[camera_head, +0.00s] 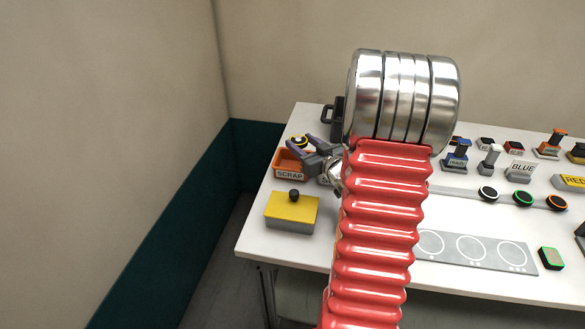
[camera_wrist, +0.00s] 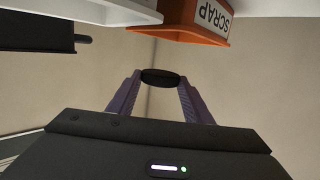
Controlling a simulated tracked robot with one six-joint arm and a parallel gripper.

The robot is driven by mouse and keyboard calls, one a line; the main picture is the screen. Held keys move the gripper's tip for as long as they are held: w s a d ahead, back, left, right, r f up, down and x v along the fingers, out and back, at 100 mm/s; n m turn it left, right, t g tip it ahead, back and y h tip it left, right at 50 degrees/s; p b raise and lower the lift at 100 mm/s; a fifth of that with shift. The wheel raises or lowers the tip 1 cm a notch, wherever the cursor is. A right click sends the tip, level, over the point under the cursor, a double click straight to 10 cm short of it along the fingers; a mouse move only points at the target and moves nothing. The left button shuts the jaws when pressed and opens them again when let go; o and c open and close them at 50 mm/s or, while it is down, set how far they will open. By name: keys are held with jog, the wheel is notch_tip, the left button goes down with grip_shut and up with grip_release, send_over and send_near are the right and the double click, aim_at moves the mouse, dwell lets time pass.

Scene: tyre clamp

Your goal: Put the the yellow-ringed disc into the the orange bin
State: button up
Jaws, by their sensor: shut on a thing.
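The yellow-ringed disc (camera_head: 299,141) is dark and held at the tips of my gripper (camera_head: 301,143). In the wrist view the dark disc (camera_wrist: 160,77) is pinched between the two purple fingers, and its yellow ring does not show there. The orange bin (camera_head: 290,175), labelled SCRAP, stands at the left end of the white table. In the head view the disc appears over the bin's far edge; its exact height cannot be told. In the wrist view, which looks upside down, the orange bin (camera_wrist: 190,37) is apart from the disc.
A yellow-topped box with a black knob (camera_head: 292,209) stands in front of the bin. A dark handled container (camera_head: 334,117) is behind. Other ringed discs (camera_head: 523,199), a grey plate (camera_head: 475,250) and labelled blocks (camera_head: 521,169) lie to the right. My arm hides the middle.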

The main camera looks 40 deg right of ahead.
jog(key=o, duration=1.1)
notch_tip(320, 180, up, 10)
jog(key=shift+f, duration=0.1)
dwell(0.3)
jog(key=shift+a, duration=0.1)
dwell(0.8)
